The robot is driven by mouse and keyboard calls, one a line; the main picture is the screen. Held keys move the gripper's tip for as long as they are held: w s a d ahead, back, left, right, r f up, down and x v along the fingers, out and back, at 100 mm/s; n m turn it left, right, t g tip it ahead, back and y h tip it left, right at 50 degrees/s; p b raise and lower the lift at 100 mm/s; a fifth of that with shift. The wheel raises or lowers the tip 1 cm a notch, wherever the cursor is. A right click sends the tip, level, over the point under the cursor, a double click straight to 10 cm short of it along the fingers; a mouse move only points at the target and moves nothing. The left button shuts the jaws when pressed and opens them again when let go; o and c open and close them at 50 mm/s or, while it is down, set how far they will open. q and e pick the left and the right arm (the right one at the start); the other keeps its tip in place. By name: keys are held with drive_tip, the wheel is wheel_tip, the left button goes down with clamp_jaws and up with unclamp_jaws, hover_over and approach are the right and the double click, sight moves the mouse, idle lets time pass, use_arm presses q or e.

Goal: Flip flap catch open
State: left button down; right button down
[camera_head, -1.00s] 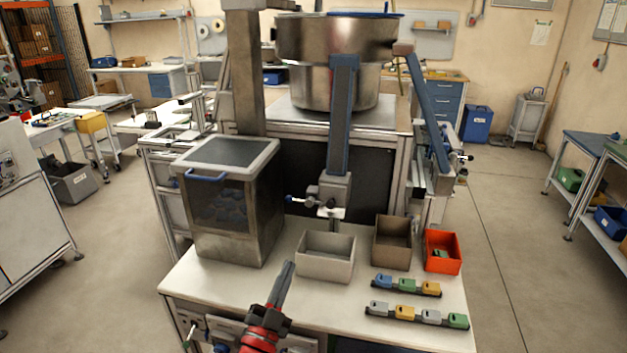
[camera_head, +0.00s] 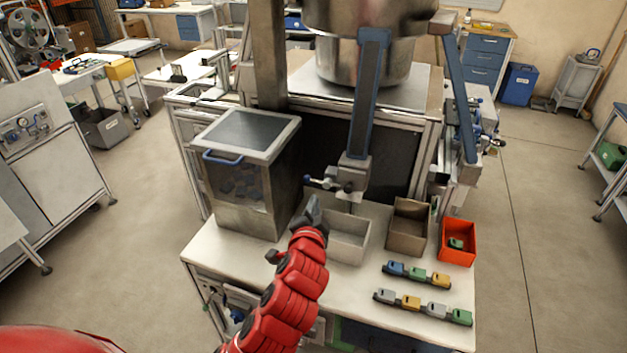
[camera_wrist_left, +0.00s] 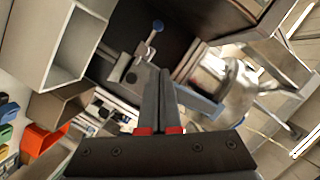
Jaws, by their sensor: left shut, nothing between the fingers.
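The catch (camera_head: 345,178) is a grey metal block at the lower end of a blue chute (camera_head: 364,100). A short lever with a blue knob (camera_head: 308,179) sticks out from its left side. In the left wrist view the blue-knobbed lever (camera_wrist_left: 157,27) rises above the grey catch body (camera_wrist_left: 132,78). My left gripper (camera_head: 312,202) is shut and empty, just below and left of the catch, by the grey open box. Its dark fingers (camera_wrist_left: 159,80) lie together in the left wrist view, pointing towards the catch; whether they touch it I cannot tell. My right gripper is not in view.
A grey open box (camera_head: 350,238), a brown box (camera_head: 408,230) and a red box (camera_head: 458,243) stand on the white table. Rows of coloured blocks (camera_head: 420,275) lie at its front right. A lidded bin (camera_head: 240,175) stands at left; a large steel bowl (camera_head: 370,45) is above.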

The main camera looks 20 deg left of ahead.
use_arm(q)
drive_tip(key=b, duration=0.4)
approach(321, 182)
drive_tip(key=w+a+r, duration=0.1)
drive_tip(key=w+r, duration=0.1)
drive_tip(key=w, duration=0.2)
drive_tip(key=w+a+f, duration=0.1)
drive_tip(key=w+a+f+p, duration=0.1)
drive_tip(key=a, duration=0.1)
drive_tip(key=shift+w+f+p, duration=0.25)
drive_tip(key=shift+w+p, duration=0.05)
